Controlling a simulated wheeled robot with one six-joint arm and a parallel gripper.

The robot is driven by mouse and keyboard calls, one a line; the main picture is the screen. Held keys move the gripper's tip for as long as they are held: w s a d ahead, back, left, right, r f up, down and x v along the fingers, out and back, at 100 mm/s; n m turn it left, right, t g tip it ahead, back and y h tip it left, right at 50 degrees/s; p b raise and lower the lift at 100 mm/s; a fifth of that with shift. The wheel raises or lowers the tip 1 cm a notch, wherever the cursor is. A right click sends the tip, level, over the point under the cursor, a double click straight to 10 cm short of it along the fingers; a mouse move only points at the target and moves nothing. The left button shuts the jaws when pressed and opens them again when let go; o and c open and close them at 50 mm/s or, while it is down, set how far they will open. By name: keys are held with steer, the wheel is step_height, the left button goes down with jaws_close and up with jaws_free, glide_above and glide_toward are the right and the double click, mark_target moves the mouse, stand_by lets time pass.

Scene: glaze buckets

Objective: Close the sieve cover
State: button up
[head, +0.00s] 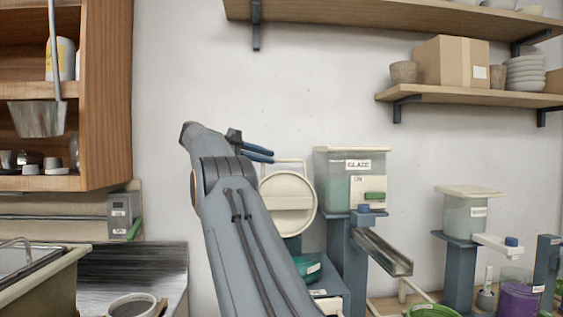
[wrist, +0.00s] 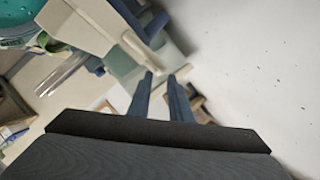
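The sieve cover (head: 288,203) is a round cream disc standing upright, its face towards the head camera. A thin cream loop handle (head: 292,160) rises from its top edge. Below it sits a green-teal bowl-like part (head: 307,267) on a blue-grey stand. My gripper (head: 272,156) is beside the upper left end of the handle, its blue fingers pointing right. In the wrist view, my gripper (wrist: 164,74) has its two fingers apart with nothing clearly between them. A cream bar, apparently the handle (wrist: 142,50), lies just beyond the fingertips; contact cannot be told.
A glaze tank (head: 349,177) on a blue-grey stand with a metal chute (head: 382,252) stands right of the cover. A second tank (head: 464,214) is farther right. A wooden cabinet (head: 104,95) is at left and shelves (head: 470,95) are above right. The wall above my gripper is clear.

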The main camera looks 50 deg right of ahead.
mark_target(284, 160)
steer(key=p+x, duration=0.2)
steer(key=x, duration=0.5)
steer(key=shift+d, duration=0.1)
jaws_close()
